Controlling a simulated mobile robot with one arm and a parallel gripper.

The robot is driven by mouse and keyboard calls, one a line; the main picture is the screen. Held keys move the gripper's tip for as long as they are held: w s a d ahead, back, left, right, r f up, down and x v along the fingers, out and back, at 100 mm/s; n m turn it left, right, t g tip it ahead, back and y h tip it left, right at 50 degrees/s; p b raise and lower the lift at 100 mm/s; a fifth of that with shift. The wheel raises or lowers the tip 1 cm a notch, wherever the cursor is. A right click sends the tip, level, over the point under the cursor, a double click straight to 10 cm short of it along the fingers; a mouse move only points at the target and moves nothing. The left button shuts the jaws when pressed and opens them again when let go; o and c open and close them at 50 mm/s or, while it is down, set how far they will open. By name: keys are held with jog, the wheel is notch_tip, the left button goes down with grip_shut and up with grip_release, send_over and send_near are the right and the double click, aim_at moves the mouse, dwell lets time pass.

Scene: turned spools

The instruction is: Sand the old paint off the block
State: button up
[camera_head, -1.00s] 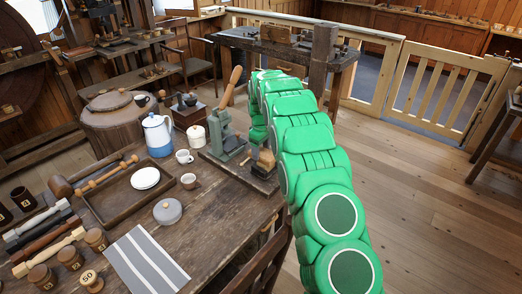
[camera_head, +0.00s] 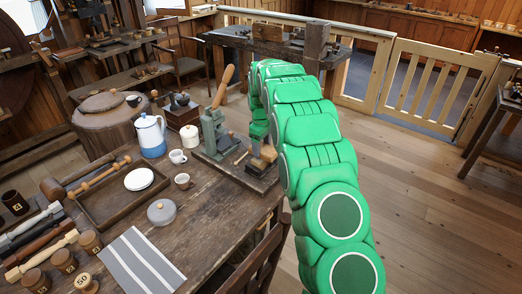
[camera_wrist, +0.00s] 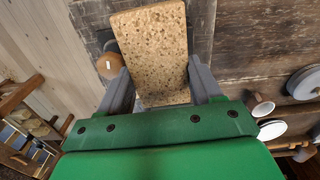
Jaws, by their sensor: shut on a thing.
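My gripper (camera_wrist: 160,76) is shut on a tan, speckled, cork-like block (camera_wrist: 150,40); one dark finger presses each side in the wrist view. In the head view the gripper end (camera_head: 262,148) hangs low at the table's right edge, over a dark base board (camera_head: 262,180). A grey-green bench tool (camera_head: 213,130) with a long wooden lever stands on that board, left of the gripper. I cannot make out old paint on any block; the surface under the held block is hidden by it.
A chair (camera_head: 262,262) stands at the front edge. Floor is open to the right.

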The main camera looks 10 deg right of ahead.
jog(key=shift+r, duration=2.55)
jog(key=shift+f, duration=0.2)
jog(key=shift+f, duration=4.1)
jog(key=shift+w+a+r, duration=0.2)
jog(key=shift+c, duration=0.6)
jog(key=shift+w+a+f, duration=0.1)
jog(key=shift+w+a, duration=1.1)
jog(key=shift+a, duration=0.05)
jog(key=shift+s+d, duration=1.45)
jog(key=shift+d, duration=0.1)
jog(key=shift+a+r, duration=0.1)
jog(key=shift+r, duration=4)
